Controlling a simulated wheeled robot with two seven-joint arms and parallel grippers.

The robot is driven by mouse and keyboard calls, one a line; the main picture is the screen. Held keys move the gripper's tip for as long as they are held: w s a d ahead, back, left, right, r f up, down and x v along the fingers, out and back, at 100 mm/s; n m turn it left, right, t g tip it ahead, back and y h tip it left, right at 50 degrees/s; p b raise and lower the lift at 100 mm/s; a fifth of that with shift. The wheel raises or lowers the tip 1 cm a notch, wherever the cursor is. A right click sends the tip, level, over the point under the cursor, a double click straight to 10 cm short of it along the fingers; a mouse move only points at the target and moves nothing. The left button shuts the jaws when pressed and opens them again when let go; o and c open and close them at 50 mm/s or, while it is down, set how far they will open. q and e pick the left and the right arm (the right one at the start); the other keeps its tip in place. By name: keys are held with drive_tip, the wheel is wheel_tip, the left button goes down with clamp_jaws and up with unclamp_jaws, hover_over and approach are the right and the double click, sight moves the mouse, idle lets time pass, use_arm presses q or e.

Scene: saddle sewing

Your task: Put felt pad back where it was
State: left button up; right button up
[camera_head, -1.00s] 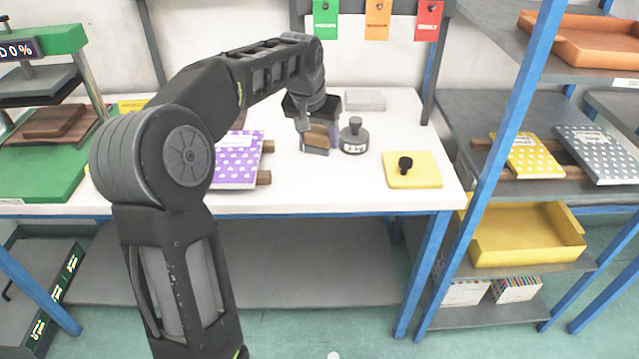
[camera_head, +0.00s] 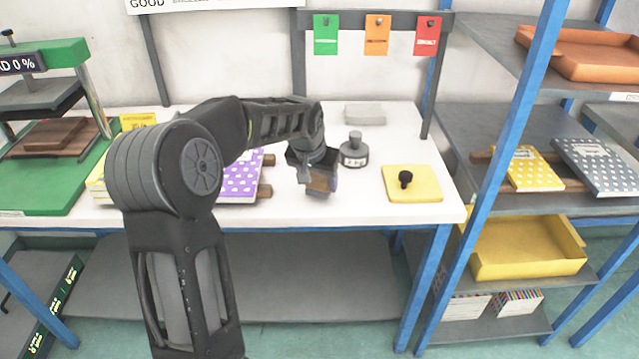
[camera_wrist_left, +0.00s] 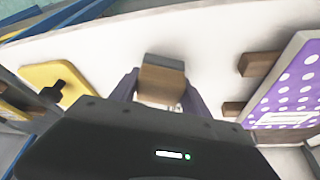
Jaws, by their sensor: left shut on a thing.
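The felt pad (camera_head: 321,183) looks like a small block with a brown wooden face and a grey layer. My left gripper (camera_head: 313,176) is shut on it above the front part of the white table, between the purple dotted book and the yellow pad. In the left wrist view the felt pad (camera_wrist_left: 162,76) sits between the two fingers (camera_wrist_left: 160,92). Whether it touches the table cannot be told. My right gripper is in neither view.
A dark weight (camera_head: 354,151) stands just behind and right of the held block. A yellow pad with a black knob (camera_head: 412,183) lies at right. A purple dotted book (camera_head: 240,182) lies at left on wooden strips. A grey slab (camera_head: 365,114) lies at the back of the white table (camera_head: 290,212).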

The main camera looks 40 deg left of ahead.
use_arm(q)
drive_tip(key=shift+f, duration=0.55)
drive_tip(key=shift+f, duration=0.1)
drive_tip(key=o, duration=1.3)
drive_tip(key=shift+r, duration=0.3)
drive_tip(key=v, duration=1.1)
drive_tip(key=shift+s+r+b, duration=0.2)
drive_tip(key=shift+r+b, duration=0.1)
